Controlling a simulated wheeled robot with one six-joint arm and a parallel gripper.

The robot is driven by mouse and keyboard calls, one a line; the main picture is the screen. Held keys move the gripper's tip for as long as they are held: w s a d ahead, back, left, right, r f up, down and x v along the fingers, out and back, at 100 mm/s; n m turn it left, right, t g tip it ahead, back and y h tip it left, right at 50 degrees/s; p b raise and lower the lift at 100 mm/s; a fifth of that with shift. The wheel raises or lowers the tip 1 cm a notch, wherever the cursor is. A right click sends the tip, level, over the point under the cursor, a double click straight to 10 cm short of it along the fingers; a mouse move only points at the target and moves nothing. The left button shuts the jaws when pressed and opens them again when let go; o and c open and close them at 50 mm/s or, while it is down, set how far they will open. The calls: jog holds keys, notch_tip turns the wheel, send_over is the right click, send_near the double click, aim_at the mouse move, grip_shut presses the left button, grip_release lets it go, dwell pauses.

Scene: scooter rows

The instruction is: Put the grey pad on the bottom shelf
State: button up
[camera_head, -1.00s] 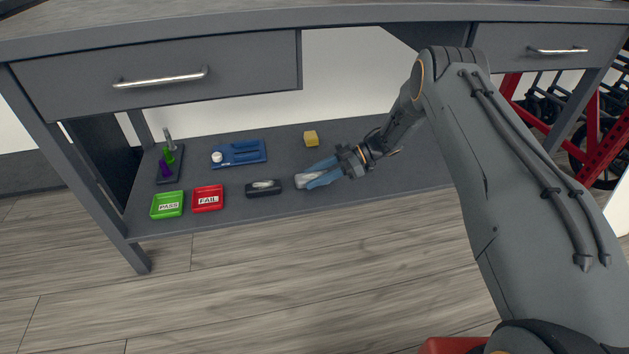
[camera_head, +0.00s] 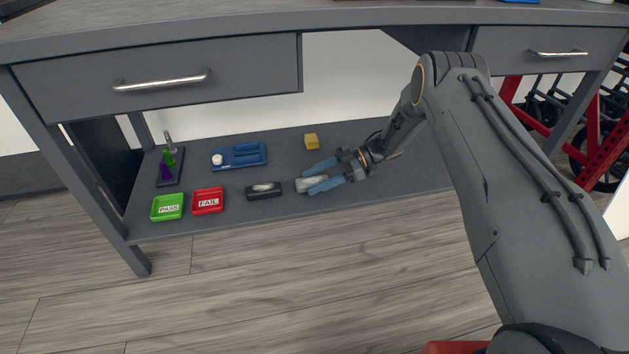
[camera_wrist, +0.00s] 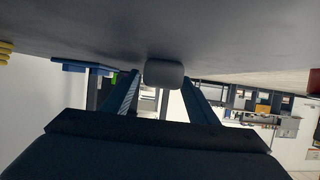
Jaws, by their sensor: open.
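The grey pad (camera_head: 311,184) lies on the bottom shelf (camera_head: 400,182), to the right of a black block. My gripper (camera_head: 318,178) is open, with one blue finger on the far side of the pad and one on the near side. In the wrist view the pad (camera_wrist: 164,73) shows as a rounded grey end between the two fingers (camera_wrist: 160,92), resting against the shelf surface (camera_wrist: 230,40). Gaps show between the pad and the fingers there.
On the shelf stand a black block (camera_head: 263,189), a red FAIL tray (camera_head: 207,208), a green PASS tray (camera_head: 167,214), a blue holder (camera_head: 239,154), a yellow block (camera_head: 311,141) and a dark stand (camera_head: 171,181). The desk drawer (camera_head: 160,90) hangs above.

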jog(key=p+v, duration=0.3)
jog(key=v, duration=0.8)
jog(key=shift+w+d, duration=0.15)
jog(key=shift+d, duration=0.25)
